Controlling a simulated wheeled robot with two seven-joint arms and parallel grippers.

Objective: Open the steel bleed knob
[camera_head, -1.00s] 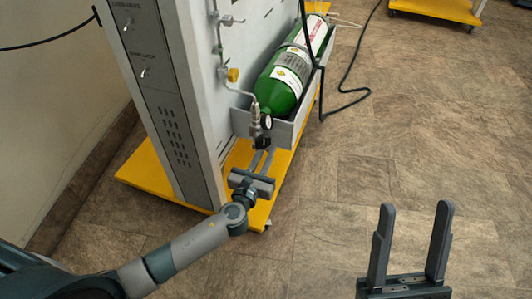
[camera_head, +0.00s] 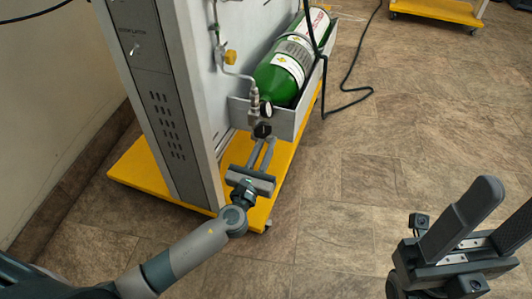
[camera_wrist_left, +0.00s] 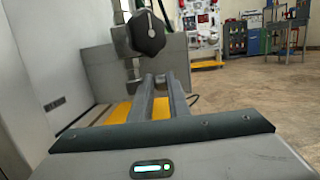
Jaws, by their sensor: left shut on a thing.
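My left gripper (camera_head: 265,142) reaches up to the valve fitting at the near end of the green cylinder (camera_head: 282,72). Its fingers are close together, shut on a small steel part at the tips that I take as the steel bleed knob; the fingers mostly hide it. In the left wrist view the fingertips (camera_wrist_left: 160,79) sit just below a dark faceted knob (camera_wrist_left: 147,34). The dark knob also shows in the head view (camera_head: 263,131). My right gripper (camera_head: 502,212) is open and empty at the lower right, its fingers apart, partly cut off by the frame.
The grey panel cabinet (camera_head: 160,90) stands left of the cylinder on a yellow base (camera_head: 140,180). The cylinder lies in a grey tray (camera_head: 287,124). A dark hose lies right.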

